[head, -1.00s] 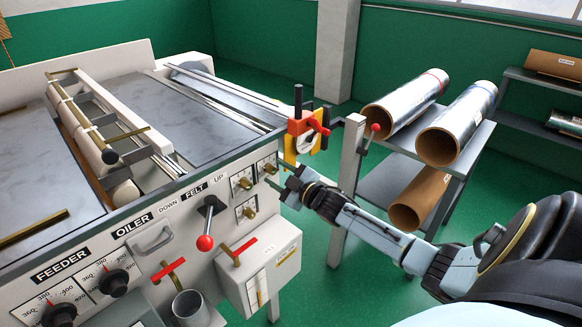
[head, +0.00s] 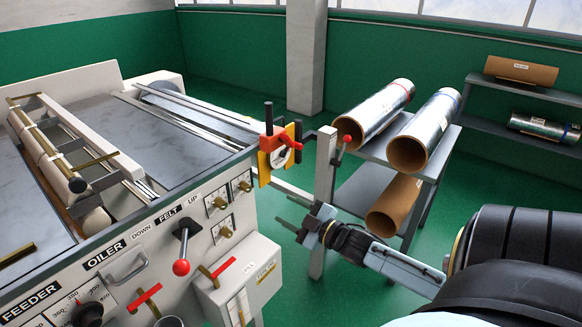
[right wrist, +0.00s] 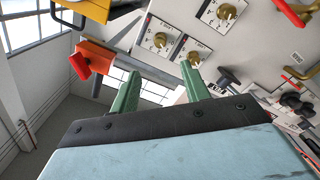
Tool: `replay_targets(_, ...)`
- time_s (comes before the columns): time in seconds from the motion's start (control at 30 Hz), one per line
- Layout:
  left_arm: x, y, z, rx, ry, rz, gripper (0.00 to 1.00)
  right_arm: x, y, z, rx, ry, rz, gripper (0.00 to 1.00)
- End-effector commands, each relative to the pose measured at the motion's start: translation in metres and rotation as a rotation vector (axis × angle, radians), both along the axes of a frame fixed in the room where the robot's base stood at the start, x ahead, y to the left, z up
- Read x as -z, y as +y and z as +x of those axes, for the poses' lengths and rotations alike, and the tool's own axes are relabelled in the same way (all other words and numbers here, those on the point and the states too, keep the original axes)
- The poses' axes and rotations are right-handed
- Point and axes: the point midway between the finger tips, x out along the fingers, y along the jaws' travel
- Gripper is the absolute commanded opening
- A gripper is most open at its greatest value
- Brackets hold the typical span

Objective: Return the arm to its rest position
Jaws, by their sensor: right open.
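My right gripper (head: 287,210) is to the right of the machine's front panel (head: 150,235), over the green floor, apart from the panel. In the right wrist view its two green fingers (right wrist: 160,88) are spread with nothing between them. The panel's brass knobs (right wrist: 228,12) lie beyond the fingertips in that view. My right arm (head: 400,268) comes in from the lower right. My left gripper is not in the frames.
A yellow and red device with a black handle (head: 276,150) stands at the machine's corner, beside a grey post (head: 324,190). A red-tipped lever (head: 181,267) sticks out from the panel. A rack (head: 440,165) of foil and cardboard rolls stands behind my right arm.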

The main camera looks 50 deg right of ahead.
Motion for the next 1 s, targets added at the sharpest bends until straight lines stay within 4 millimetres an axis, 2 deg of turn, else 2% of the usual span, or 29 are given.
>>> replay_targets(0.57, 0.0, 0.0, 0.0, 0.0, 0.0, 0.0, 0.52, 0.001, 0.0, 0.0, 0.001, 0.002, 0.001, 0.46)
replay_targets(0.67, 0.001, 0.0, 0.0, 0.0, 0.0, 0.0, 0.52, 0.015, -0.002, -0.003, 0.017, 0.03, 0.014, 0.46)
replay_targets(0.77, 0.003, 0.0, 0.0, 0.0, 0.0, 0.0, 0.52, 0.057, -0.007, -0.011, 0.063, 0.112, 0.048, 0.46)
replay_targets(0.87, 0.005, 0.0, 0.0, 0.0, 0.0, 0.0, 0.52, 0.123, -0.008, -0.031, 0.13, 0.245, 0.103, 0.46)
replay_targets(0.9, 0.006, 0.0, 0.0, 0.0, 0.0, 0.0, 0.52, 0.152, -0.007, -0.042, 0.16, 0.307, 0.125, 0.46)
replay_targets(1.0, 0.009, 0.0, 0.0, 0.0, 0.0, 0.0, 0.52, 0.222, 0.003, -0.074, 0.224, 0.465, 0.18, 0.46)
